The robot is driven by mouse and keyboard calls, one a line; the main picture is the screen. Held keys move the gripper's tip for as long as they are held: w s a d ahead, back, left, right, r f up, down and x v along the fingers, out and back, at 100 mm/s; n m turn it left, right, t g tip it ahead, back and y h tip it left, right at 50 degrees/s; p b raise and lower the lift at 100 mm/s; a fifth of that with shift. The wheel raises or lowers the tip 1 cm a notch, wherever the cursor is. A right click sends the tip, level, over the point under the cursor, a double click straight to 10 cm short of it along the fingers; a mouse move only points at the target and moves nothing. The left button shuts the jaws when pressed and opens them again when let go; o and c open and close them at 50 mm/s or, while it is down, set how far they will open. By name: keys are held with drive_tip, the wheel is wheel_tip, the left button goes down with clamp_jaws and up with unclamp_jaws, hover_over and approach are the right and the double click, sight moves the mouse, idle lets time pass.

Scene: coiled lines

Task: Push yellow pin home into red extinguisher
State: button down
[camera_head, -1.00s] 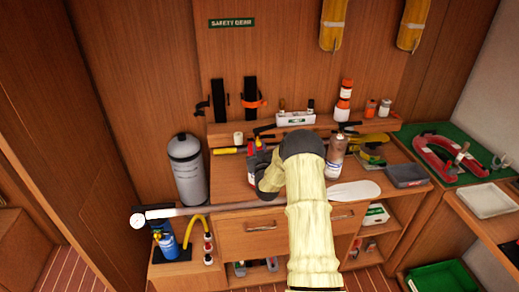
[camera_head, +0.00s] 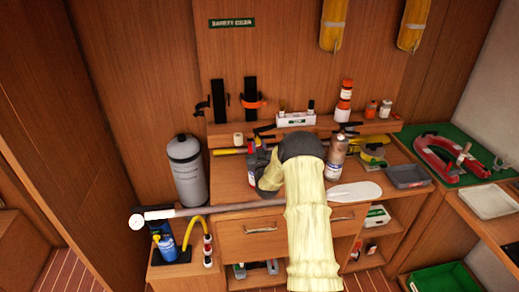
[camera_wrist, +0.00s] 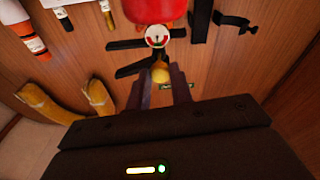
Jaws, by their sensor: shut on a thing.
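The red extinguisher (camera_wrist: 155,8) shows at the top of the wrist view, with a round gauge (camera_wrist: 157,36) and black levers below it. The yellow pin (camera_wrist: 160,74) is a round yellow shape between the fingertips of my gripper (camera_wrist: 162,88), close to the extinguisher's black lever. My gripper is shut on the pin. How deep the pin sits in the extinguisher is hidden. In the head view the extinguisher (camera_head: 252,166) stands on the bench, mostly covered by my arm and gripper.
A grey cylinder (camera_head: 186,170) stands left of the bench. A spray can (camera_head: 336,158) stands close right of my arm. A long paddle (camera_head: 355,192) lies along the bench's front edge. A shelf (camera_head: 222,130) with small bottles runs behind.

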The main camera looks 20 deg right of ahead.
drive_tip(key=shift+b+x, duration=0.9)
drive_tip(key=shift+x, duration=0.2)
drive_tip(key=c, duration=0.8)
unclamp_jaws()
drive_tip(key=shift+f, duration=0.15)
drive_tip(key=shift+c, duration=0.2)
drive_tip(key=shift+r+b+v, duration=0.15)
drive_tip(key=shift+b+v, duration=0.1)
drive_tip(key=shift+v, duration=1)
drive_tip(key=shift+r+b+v, duration=0.15)
drive_tip(key=shift+b+v, duration=0.05)
drive_tip(key=shift+v, duration=1.05)
drive_tip(key=shift+a, duration=0.1)
drive_tip(key=b+v, duration=0.6)
drive_tip(key=v, duration=1.1)
drive_tip(key=shift+s, duration=0.2)
drive_tip(key=shift+a+r, duration=0.1)
drive_tip(key=shift+a, duration=0.05)
